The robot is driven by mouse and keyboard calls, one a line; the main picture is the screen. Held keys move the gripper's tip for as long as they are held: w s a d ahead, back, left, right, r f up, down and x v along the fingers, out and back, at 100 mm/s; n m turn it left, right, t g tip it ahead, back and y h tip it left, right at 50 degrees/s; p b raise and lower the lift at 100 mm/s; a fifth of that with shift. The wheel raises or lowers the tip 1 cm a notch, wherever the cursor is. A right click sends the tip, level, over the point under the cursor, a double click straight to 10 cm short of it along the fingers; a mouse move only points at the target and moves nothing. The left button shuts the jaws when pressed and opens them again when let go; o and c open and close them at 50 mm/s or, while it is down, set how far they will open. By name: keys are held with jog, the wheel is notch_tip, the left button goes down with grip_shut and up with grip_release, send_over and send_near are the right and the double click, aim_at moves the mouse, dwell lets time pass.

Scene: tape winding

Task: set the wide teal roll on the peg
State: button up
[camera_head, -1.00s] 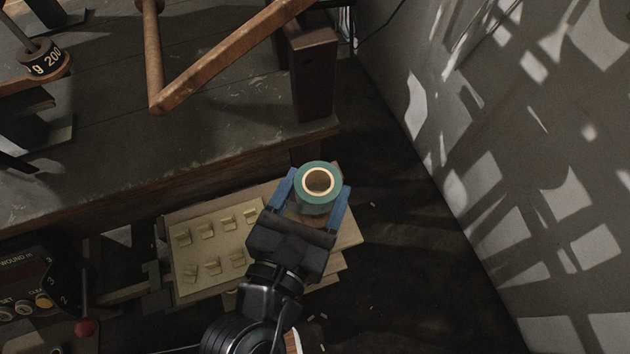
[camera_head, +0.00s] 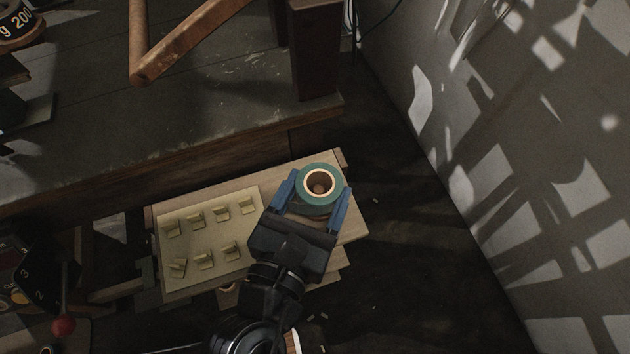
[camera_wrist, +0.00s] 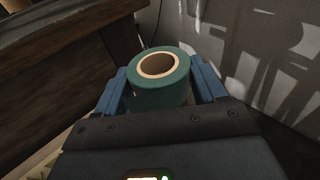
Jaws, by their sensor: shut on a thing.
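The wide teal roll (camera_head: 318,202) has a pale core ring and an open hole facing up. My gripper (camera_head: 315,197) is shut on it, with one blue finger on each side. In the head view the roll shows over the right end of a wooden board; its height above the board is hard to tell. In the wrist view the roll (camera_wrist: 158,95) sits upright between the blue fingers (camera_wrist: 160,88). A small brownish shape shows inside the hole in the head view. I cannot tell whether it is a peg tip or the surface below. No other peg is clearly visible.
The wooden board (camera_head: 350,228) carries a pale panel (camera_head: 212,278) with several small upright tabs. A dark workbench (camera_head: 230,110) with a post (camera_head: 316,50) stands behind. A control box with a red knob (camera_head: 63,324) is at lower left. The wall (camera_head: 510,150) is at right.

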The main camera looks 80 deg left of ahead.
jog(key=o, duration=1.1)
jog(key=shift+d, duration=0.1)
jog(key=v, duration=0.7)
jog(key=shift+s+d, duration=0.25)
